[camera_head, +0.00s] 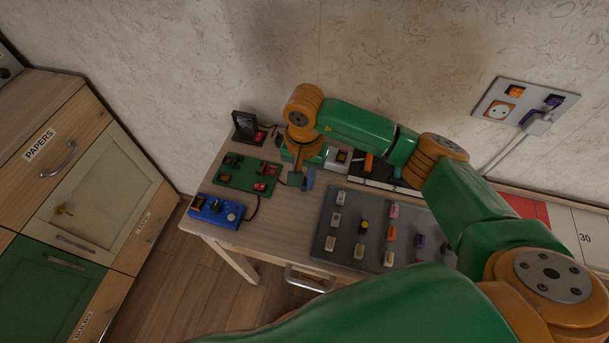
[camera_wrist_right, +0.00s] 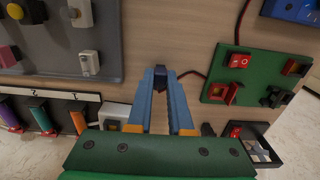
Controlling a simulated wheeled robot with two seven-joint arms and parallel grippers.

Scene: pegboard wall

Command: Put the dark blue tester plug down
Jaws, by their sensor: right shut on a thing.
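My right gripper (camera_head: 303,181) points down over the wooden table, between the green board and the grey board of plugs. In the right wrist view its two blue fingers (camera_wrist_right: 168,75) are shut on the small dark blue tester plug (camera_wrist_right: 168,63). The plug sticks out just past the fingertips, over bare wood. I cannot tell whether it touches the table. In the head view the plug is not clearly seen behind the fingers. My left gripper is not in view.
The green board (camera_head: 248,177) with red switches and the blue box (camera_head: 215,211) are left of the gripper. The grey board (camera_head: 352,225) of several plugs is to the right. Bare table (camera_head: 278,229) lies between them. A wall socket panel (camera_head: 526,97) is at upper right.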

